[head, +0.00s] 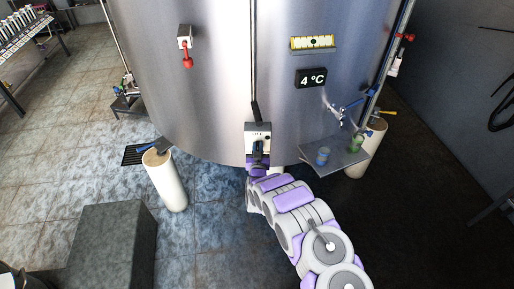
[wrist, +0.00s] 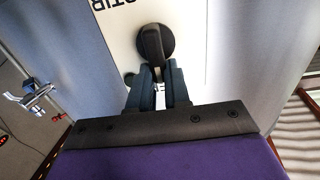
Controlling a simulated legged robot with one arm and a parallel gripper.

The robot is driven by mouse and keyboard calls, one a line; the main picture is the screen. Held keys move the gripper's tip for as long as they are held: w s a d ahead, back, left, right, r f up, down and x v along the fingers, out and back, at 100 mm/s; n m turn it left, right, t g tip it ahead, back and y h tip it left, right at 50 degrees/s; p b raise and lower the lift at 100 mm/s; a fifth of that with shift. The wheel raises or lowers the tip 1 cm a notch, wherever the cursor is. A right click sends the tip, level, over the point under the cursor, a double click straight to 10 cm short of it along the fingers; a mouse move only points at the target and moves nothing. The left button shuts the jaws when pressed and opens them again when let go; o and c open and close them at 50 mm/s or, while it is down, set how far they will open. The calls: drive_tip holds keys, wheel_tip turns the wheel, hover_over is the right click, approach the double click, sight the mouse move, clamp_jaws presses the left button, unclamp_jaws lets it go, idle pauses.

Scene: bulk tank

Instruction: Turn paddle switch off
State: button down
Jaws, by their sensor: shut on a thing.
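The paddle switch (wrist: 154,42) is a dark lever on a round black base, mounted on a white panel (wrist: 116,18) with black lettering. In the wrist view my gripper (wrist: 157,88) is shut on the lower end of the lever, its two dark fingers on either side of it. In the head view the white switch box (head: 258,129) is on the front of the steel tank, and my gripper (head: 258,160) is at its lower part. The lever is hidden there behind my gripper. The lettering is cut off in the wrist view.
The large steel tank (head: 215,75) fills the back. A red-handled device (head: 187,55) is at upper left, and a 4 °C display (head: 311,78) at right. A shelf (head: 335,155) with small cups juts out at right. A grey block (head: 112,245) stands at lower left.

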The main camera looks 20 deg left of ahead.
drive_tip(key=c, duration=1.1)
unclamp_jaws()
drive_tip(key=p+v, duration=0.2)
drive_tip(key=v, duration=1.5)
drive_tip(key=shift+s+f+p, duration=0.1)
drive_tip(key=shift+p, duration=0.3)
